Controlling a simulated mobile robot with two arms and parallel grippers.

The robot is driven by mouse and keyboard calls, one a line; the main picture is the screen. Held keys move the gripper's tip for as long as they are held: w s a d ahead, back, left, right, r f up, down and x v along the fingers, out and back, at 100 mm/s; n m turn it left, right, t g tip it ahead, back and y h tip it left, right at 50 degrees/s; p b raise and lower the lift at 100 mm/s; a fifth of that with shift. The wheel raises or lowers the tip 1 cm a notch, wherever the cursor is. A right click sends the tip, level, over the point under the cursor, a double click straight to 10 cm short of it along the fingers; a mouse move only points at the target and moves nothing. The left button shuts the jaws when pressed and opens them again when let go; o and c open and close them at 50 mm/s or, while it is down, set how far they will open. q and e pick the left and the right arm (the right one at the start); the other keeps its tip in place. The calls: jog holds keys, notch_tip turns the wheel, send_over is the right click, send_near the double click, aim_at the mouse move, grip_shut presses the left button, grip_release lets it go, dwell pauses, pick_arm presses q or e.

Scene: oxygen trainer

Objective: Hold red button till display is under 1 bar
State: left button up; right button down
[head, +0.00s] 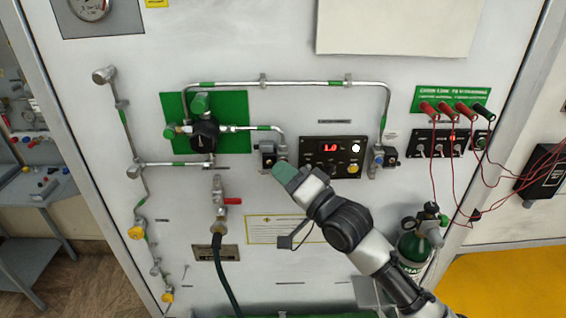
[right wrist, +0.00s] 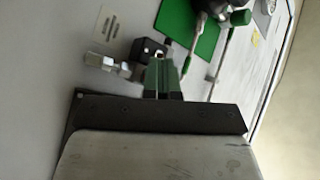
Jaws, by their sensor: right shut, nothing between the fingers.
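The black display panel (head: 316,143) is on the white wall board in the head view. Its red digits (head: 330,148) read what looks like 1.0. A white round light and a yellow knob (head: 353,169) sit at the panel's right side. I cannot make out a red button on it; the lower left part is near my gripper and partly hidden. My right gripper (head: 285,173) is shut and empty, its green fingertips just below and left of the panel, by a black valve block (head: 268,154). The fingers also show in the right wrist view (right wrist: 162,76). I cannot tell whether they touch anything. My left gripper is out of view.
A green plate with a black regulator (head: 205,136) is to the left, with metal pipes around it. A red-handled valve (head: 232,201) with a hose is below. Red cables (head: 456,185) hang at the right, near a green oxygen cylinder (head: 413,246).

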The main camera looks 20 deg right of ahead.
jog(key=shift+s, duration=0.1)
dwell(0.8)
jog(key=shift+s+a+p, duration=0.2)
jog(key=shift+s+p, duration=0.3)
jog(key=shift+s, duration=0.15)
jog(key=s+p, duration=0.1)
jog(key=s, duration=0.1)
jog(key=s+a+p, duration=0.1)
jog(key=s, duration=0.1)
jog(key=shift+s+a, duration=0.2)
jog(key=shift+s, duration=0.2)
